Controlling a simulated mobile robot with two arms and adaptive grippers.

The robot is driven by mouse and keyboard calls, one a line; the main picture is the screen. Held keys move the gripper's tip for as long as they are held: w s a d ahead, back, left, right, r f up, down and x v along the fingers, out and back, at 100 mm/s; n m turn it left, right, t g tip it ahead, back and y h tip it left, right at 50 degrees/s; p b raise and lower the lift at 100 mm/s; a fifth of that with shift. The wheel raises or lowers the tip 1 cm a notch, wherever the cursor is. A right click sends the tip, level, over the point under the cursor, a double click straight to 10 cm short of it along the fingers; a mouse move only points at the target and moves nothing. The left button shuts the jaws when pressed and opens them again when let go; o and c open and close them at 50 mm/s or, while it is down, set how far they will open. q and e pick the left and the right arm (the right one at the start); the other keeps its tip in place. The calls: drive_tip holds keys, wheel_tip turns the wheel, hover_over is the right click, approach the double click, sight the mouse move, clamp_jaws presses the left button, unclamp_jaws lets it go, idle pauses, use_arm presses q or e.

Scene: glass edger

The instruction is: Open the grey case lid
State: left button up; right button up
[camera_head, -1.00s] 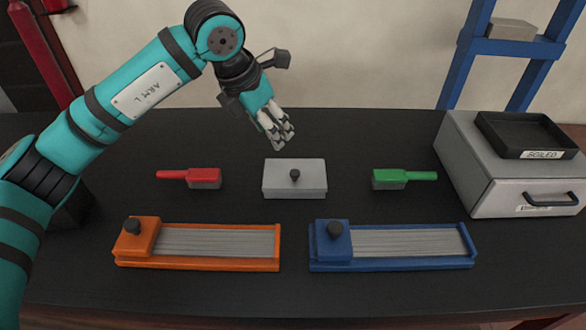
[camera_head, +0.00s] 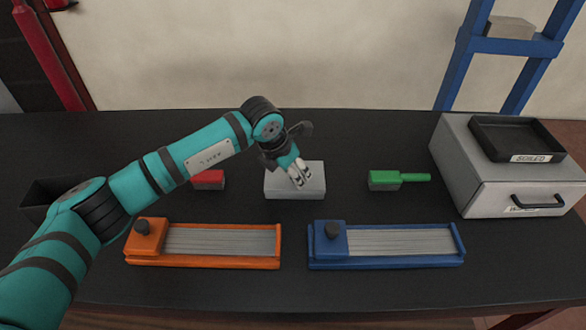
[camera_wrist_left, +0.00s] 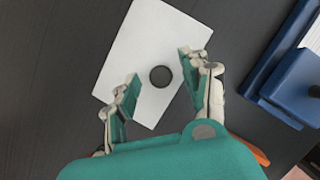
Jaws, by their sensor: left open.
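The grey case (camera_head: 312,188) is a small box in the middle of the dark table. Its pale lid with a round dark knob (camera_wrist_left: 160,76) fills the middle of the left wrist view. The lid looks shut on the case. My left gripper (camera_head: 299,181) is over the case, and in the head view it hides the knob. In the left wrist view its two fingers (camera_wrist_left: 157,73) are apart, one on each side of the knob, and I see no contact with it. My right gripper is not in view.
A red-handled tool (camera_head: 208,180) is partly behind my left arm. A green-handled tool (camera_head: 385,180) lies right of the case. An orange box (camera_head: 210,263) and a blue box (camera_head: 390,262) stand in front. A grey cabinet (camera_head: 470,180) with a black tray (camera_head: 490,150) is at right.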

use_arm(q)
clamp_jaws()
idle(0.3)
